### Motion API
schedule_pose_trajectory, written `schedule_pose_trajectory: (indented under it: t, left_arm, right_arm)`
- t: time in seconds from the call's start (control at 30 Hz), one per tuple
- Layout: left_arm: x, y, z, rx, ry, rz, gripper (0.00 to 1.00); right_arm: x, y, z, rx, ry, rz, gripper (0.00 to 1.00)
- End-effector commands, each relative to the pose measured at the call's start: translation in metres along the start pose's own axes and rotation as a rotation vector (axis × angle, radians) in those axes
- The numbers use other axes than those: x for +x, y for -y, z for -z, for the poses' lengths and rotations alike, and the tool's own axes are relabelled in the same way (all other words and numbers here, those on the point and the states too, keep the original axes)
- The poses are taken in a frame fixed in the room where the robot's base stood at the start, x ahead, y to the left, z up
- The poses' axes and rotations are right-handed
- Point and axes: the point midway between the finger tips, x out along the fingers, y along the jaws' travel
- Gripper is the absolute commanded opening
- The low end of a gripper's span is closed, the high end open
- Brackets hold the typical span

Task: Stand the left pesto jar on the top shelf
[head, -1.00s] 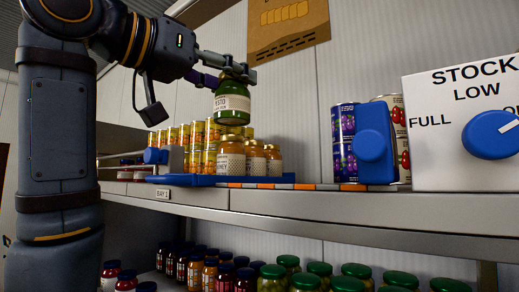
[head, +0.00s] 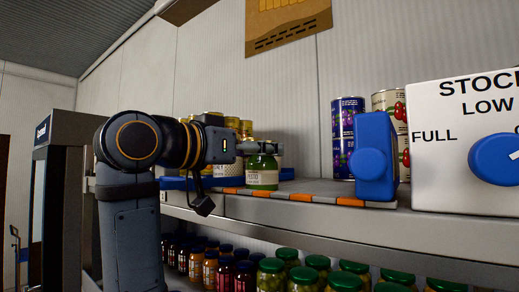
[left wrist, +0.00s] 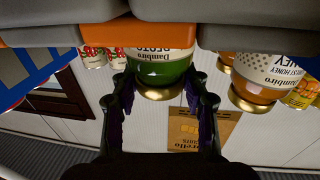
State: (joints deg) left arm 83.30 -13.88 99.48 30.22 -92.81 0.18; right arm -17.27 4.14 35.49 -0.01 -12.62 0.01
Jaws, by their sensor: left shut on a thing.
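The pesto jar (head: 262,172), green with a pale label, is held upright by my left gripper (head: 260,148) at the front of the top shelf (head: 310,205). The fingers close around its upper part, near the lid. The left wrist view, which is upside down, shows the jar (left wrist: 160,72) between both fingers, with its gold lid visible. Its base is at the height of the shelf's front strip (head: 300,195). I cannot tell whether it touches the shelf. My right gripper is not in view.
Honey jars (left wrist: 255,80) stand close beside the jar, and a blue tray (head: 176,183) lies to the left. A blue clip with a knob (head: 372,165), cans (head: 346,130) and a stock dial box (head: 460,170) stand to the right. Bare shelf lies between jar and clip.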

Motion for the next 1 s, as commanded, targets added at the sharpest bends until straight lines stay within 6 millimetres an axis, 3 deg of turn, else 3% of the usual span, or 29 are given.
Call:
schedule_pose_trajectory:
  t: [0.03,0.07,0.2,0.57,0.67,1.0]
  left_arm:
    - [0.000,0.000,-0.001,0.000,0.002,0.001,0.00]
    - [0.000,0.001,-0.001,-0.001,0.004,0.001,0.49]
    - [0.000,0.001,-0.001,-0.001,0.004,0.001,0.69]
    - [-0.004,0.001,-0.002,0.000,0.002,0.002,0.69]
    - [-0.020,0.002,-0.004,0.003,-0.001,0.005,0.69]
    - [-0.099,0.002,-0.004,0.002,0.001,0.006,0.69]
  right_arm:
    - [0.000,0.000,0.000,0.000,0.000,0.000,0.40]
    - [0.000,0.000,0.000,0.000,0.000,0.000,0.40]
    - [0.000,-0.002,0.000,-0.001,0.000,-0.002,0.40]
    - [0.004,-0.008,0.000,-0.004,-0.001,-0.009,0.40]
    - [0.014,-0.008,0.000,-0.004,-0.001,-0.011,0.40]
    - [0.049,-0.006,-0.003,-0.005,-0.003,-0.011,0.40]
